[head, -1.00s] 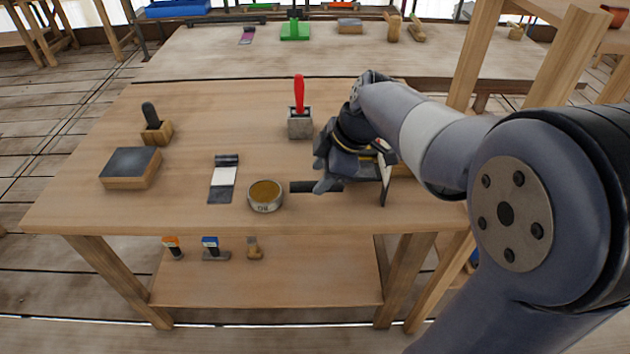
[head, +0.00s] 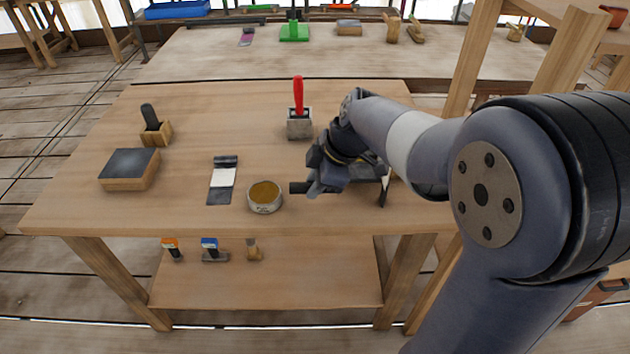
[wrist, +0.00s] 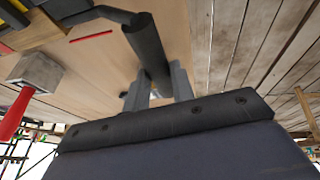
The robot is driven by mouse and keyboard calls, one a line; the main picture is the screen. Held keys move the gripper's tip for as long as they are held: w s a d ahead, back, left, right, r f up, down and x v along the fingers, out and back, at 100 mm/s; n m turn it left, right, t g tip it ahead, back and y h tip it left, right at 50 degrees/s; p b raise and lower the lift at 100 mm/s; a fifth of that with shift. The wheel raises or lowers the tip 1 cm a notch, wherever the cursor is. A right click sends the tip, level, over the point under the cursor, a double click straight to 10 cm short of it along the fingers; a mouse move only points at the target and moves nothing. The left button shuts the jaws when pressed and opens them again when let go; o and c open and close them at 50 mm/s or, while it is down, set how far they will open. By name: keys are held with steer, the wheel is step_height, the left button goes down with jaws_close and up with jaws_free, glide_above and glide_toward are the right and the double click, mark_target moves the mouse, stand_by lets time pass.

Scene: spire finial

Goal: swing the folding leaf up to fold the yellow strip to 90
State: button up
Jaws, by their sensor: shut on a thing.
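My gripper (head: 313,187) is low over the front right part of the workbench (head: 120,215). It is shut on a dark round bar, which I take to be the folding leaf's handle (head: 298,187); its left end sticks out past the fingers. In the wrist view the dark bar (wrist: 148,45) runs between my two grey fingers (wrist: 160,88). A thin upright plate, pale and dark (head: 386,188), stands to the right of my gripper. My gripper and wrist hide most of the folder.
A tin of amber stuff (head: 265,197) stands close left of my gripper. A white and dark piece (head: 222,182) lies left of it. Behind stands a grey block with a red handle (head: 298,122). A dark-topped wooden block (head: 128,168) is far left. The bench's middle is clear.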

jaws_close()
